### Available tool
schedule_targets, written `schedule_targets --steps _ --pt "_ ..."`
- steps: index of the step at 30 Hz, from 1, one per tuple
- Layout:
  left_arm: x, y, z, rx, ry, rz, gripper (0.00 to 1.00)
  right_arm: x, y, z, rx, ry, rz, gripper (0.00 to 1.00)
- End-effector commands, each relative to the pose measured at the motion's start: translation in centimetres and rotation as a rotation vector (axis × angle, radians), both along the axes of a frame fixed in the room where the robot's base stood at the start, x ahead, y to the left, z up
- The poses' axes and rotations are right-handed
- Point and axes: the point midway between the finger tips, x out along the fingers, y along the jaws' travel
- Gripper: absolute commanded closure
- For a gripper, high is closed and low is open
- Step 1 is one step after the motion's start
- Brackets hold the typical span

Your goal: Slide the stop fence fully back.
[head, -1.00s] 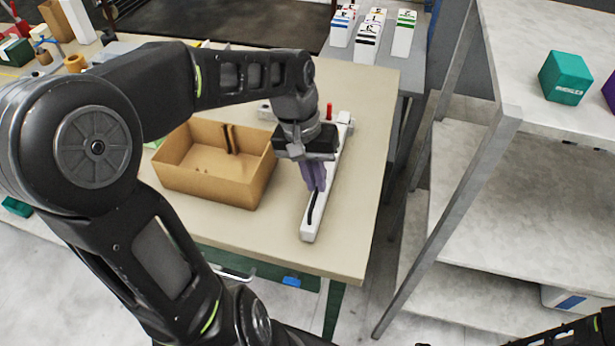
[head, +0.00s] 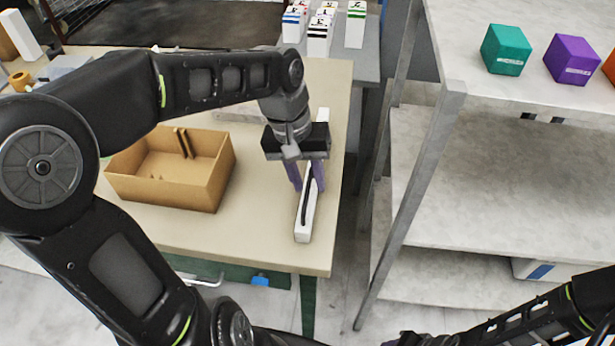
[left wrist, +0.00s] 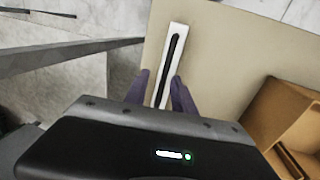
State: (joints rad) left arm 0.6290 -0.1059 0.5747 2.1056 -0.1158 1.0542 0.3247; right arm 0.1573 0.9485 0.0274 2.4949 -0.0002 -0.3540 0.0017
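A long white rail with a dark slot (head: 304,222) lies on the table near its right edge, and it also shows in the left wrist view (left wrist: 176,38). My left gripper (head: 307,180) is open above the rail. Its two purple fingers are spread, one to each side of the rail in the left wrist view (left wrist: 160,92), with nothing held. The far part of the rail is partly behind the gripper. I cannot make out the stop fence as a separate part. My right arm shows at lower right; its fingers cannot be made out.
An open cardboard box (head: 170,190) stands on the table (head: 235,235) left of the rail. A grey metal shelf (head: 425,170) with a teal box (head: 506,49) and a purple box (head: 571,59) stands to the right. A narrow gap separates table and shelf.

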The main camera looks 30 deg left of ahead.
Motion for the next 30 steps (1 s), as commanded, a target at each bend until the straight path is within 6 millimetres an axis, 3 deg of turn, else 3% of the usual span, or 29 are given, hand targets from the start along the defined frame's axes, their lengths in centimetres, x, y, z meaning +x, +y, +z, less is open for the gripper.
schedule_targets --steps 8,22,30 --pt "0.0 0.2 0.6 0.002 -0.002 0.001 0.69 0.0 0.0 0.0 0.000 0.000 0.000 0.64" --pt "-0.4 1.3 7.1 0.001 -0.002 -0.001 0.69 0.0 0.0 -0.3 0.001 -0.001 0.001 0.64" --pt "-0.5 1.4 7.7 0.000 0.001 -0.001 0.69 0.0 0.0 -0.3 0.001 -0.001 0.001 0.64"
